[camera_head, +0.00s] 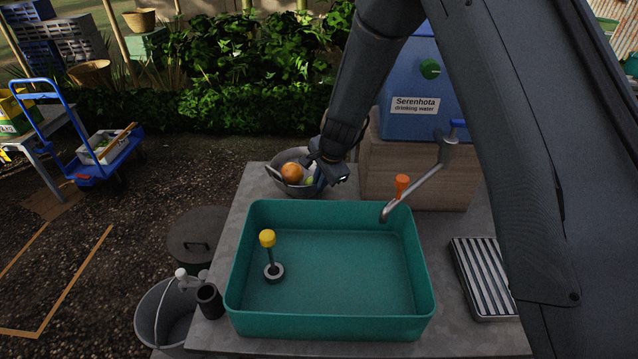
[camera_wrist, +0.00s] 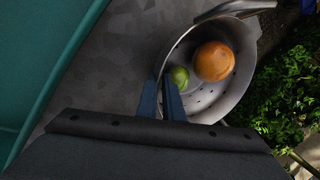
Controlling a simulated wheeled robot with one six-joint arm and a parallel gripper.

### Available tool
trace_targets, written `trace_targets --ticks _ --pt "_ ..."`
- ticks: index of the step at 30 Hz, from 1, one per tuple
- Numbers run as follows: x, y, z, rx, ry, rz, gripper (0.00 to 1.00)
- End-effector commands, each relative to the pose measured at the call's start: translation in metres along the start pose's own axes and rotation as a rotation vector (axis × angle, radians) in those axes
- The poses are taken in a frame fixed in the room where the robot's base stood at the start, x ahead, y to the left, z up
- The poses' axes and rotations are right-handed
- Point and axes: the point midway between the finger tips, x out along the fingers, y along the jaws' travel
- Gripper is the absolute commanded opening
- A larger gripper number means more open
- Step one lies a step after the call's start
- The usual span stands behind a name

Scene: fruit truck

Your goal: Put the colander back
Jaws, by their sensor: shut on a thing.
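The grey metal colander (camera_head: 278,183) stands on the counter behind the green basin, at the counter's back left. It also shows in the wrist view (camera_wrist: 238,95), with small holes in its wall and a handle at the top. An orange fruit (camera_head: 292,173) and a smaller green fruit (camera_head: 309,181) lie in it; both show in the wrist view. My gripper (camera_head: 326,178) is at the colander's right side. In the wrist view its fingers (camera_wrist: 162,98) are closed together across the colander's near rim. The fingers hide part of the rim.
The green basin (camera_head: 330,325) holds a yellow-topped plug (camera_head: 267,239). A tap (camera_head: 420,186) reaches over its right back corner. A blue water container (camera_head: 408,110) on a wooden block stands right of the colander. A striped drain rack (camera_head: 485,278) lies at right. Hedge plants grow behind the counter.

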Motion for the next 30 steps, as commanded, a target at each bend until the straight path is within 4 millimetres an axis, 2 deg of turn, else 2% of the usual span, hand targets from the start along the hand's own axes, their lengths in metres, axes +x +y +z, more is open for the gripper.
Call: trace_targets --ticks 8,9,12,23,26,30 --pt "0.001 -0.001 -0.001 0.000 0.001 -0.003 0.00" --pt "0.002 0.000 0.000 0.000 0.000 -0.001 0.08" --pt "0.001 0.000 0.000 0.000 0.000 -0.001 0.25" --pt "-0.001 -0.001 0.000 0.000 0.000 -0.001 0.26" --pt "-0.008 -0.002 0.000 -0.001 0.000 -0.003 0.26" --pt "-0.029 -0.002 -0.001 -0.001 0.002 -0.004 0.26"
